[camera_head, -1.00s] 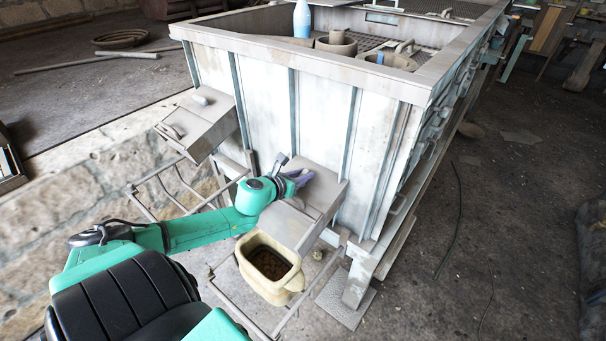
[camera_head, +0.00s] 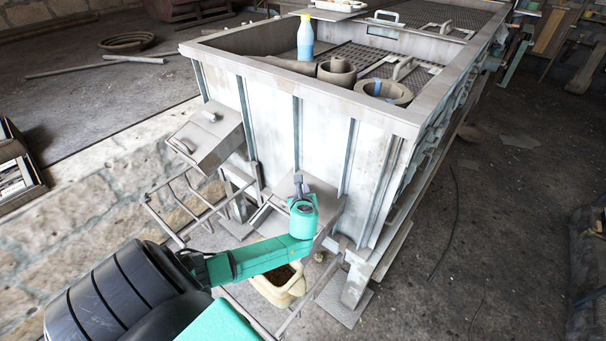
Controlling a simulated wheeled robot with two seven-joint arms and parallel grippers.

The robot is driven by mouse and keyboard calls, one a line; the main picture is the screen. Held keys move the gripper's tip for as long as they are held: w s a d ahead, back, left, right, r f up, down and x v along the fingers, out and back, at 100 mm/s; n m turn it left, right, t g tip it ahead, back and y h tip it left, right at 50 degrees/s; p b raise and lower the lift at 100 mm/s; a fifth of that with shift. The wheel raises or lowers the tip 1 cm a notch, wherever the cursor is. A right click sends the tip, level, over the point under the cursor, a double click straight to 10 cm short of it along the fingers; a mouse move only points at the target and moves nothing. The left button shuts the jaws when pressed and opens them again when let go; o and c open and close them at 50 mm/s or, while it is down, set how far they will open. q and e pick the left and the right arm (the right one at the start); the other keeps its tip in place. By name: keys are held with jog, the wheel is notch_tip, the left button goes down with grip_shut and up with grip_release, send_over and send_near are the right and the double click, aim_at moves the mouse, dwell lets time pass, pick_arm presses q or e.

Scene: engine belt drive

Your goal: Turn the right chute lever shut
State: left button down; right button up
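The right chute (camera_head: 325,212) is a grey sloped box on the front of the large metal tank (camera_head: 325,140). My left gripper (camera_head: 299,184) is at the upper part of this chute, against the tank wall. Its grey fingers are small in view and partly hidden by the teal wrist, so I cannot tell whether they are open or shut. The lever of the right chute is not clearly visible; the gripper and wrist cover that area. My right gripper is not in view.
A similar left chute (camera_head: 207,140) has a small knob on top. A cream tub (camera_head: 287,297) with brown contents stands under the right chute, partly behind my arm. Metal rail frames (camera_head: 183,207) stand below the chutes. Open floor lies to the right (camera_head: 490,230).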

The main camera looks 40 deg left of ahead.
pick_arm(q)
jog(key=n+g+y+p, duration=0.1)
jog(key=n+g, duration=0.2)
jog(key=n, duration=0.1)
jog(key=shift+s+y, duration=0.1)
jog(key=shift+y, duration=0.2)
jog(key=shift+s+a+f+n+g, duration=0.1)
jog(key=shift+s+n+g, duration=0.1)
jog(key=shift+n+g, duration=0.9)
jog(key=shift+s+f+n+g, duration=0.1)
jog(key=shift+s+n+g, duration=0.05)
jog(key=shift+n+g, duration=0.95)
jog(key=c, duration=0.7)
grip_release()
jog(key=shift+a, duration=0.1)
jog(key=shift+r, duration=0.1)
jog(key=v, duration=1.4)
jog(key=shift+s+d+p, duration=0.1)
jog(key=shift+d+p, duration=0.3)
